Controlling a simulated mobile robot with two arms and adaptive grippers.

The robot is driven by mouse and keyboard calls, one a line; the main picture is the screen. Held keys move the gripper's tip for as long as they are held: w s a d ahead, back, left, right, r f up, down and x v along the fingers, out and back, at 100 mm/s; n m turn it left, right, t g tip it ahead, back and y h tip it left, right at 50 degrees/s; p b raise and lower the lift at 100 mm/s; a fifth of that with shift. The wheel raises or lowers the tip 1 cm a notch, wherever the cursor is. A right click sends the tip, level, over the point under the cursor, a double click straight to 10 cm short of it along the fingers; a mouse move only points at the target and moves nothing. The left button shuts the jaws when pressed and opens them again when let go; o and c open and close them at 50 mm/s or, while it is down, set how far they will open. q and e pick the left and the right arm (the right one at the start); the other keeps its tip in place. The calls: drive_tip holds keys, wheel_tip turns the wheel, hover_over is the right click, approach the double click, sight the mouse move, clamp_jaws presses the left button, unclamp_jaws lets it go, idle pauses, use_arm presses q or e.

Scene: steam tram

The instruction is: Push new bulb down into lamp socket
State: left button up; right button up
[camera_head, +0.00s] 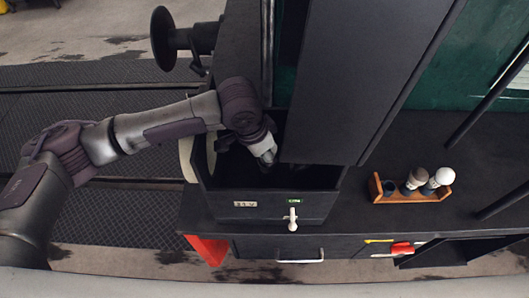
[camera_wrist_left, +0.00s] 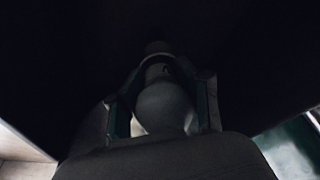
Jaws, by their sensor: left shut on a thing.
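My left gripper (camera_head: 268,158) reaches down into an open black box (camera_head: 262,207), the lamp housing as far as I can tell. In the left wrist view its two fingers are shut around a pale, round bulb (camera_wrist_left: 165,108). The bulb's narrow neck points away from the wrist, toward a small, dim round part (camera_wrist_left: 157,48), which may be the lamp socket. It is too dark to tell whether the bulb's base touches it or sits in it. In the head view the bulb is hidden by my gripper and the housing. My right gripper is not in view.
A wooden rack (camera_head: 412,197) holding a few bulb-like pieces stands on the dark ledge to the right. A tall black panel (camera_head: 350,80) rises close beside my left gripper. A white handle (camera_head: 292,219) is on the box's front.

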use_arm(q)
drive_tip(key=shift+s+f, duration=0.1)
drive_tip(key=shift+f, duration=0.1)
drive_tip(key=o, duration=1)
drive_tip(key=shift+o, duration=1.4)
drive_tip(key=shift+o, duration=0.2)
drive_tip(key=o, duration=0.4)
drive_tip(key=shift+r, duration=0.1)
wheel_tip(320, 180, up, 4)
drive_tip(key=p, duration=0.5)
drive_tip(key=shift+r+p, duration=1)
drive_tip(key=shift+p, duration=0.05)
